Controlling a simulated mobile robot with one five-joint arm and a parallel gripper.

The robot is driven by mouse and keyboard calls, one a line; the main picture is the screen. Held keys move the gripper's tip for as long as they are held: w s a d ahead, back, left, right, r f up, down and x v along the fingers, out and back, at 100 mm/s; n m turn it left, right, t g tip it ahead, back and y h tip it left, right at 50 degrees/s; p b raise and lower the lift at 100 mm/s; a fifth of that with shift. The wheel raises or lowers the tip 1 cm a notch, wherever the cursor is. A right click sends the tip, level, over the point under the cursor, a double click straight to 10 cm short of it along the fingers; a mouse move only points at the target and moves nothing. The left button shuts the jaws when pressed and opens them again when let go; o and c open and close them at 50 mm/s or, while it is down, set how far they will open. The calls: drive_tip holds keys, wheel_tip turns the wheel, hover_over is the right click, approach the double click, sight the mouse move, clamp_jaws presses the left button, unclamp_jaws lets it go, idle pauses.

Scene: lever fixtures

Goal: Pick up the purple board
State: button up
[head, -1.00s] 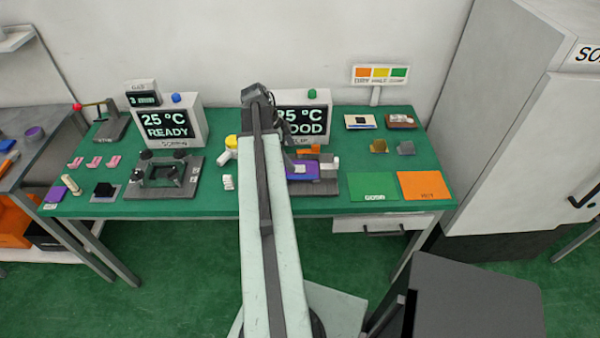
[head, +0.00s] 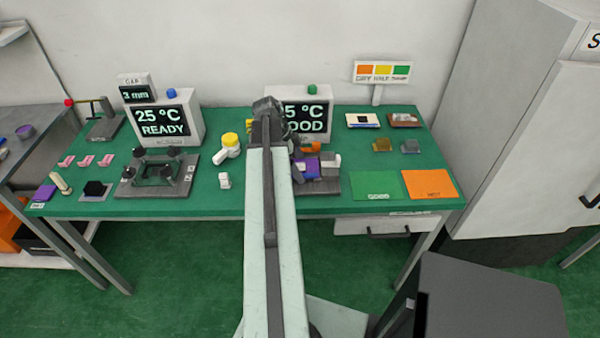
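A purple board (head: 311,168) is at the right-hand fixture (head: 318,187), in front of the right display. My arm covers its left side. Another flat purple square (head: 44,193) lies at the far left front corner of the green table. My arm reaches forward over the table, and its wrist end is above and beside the right fixture. My gripper (head: 297,153) is down near the purple board, mostly hidden behind my own arm. Its fingers are too small and covered to tell whether they hold the board.
The left fixture (head: 158,186) stands before a display (head: 170,118) reading 25 °C READY. Green (head: 376,185) and orange (head: 429,184) mats lie at right. A grey cabinet (head: 520,150) stands beyond.

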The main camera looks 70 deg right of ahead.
drive_tip(key=c, duration=1.2)
drive_tip(key=shift+o, duration=0.2)
wheel_tip(320, 180, up, 10)
drive_tip(key=p, duration=1)
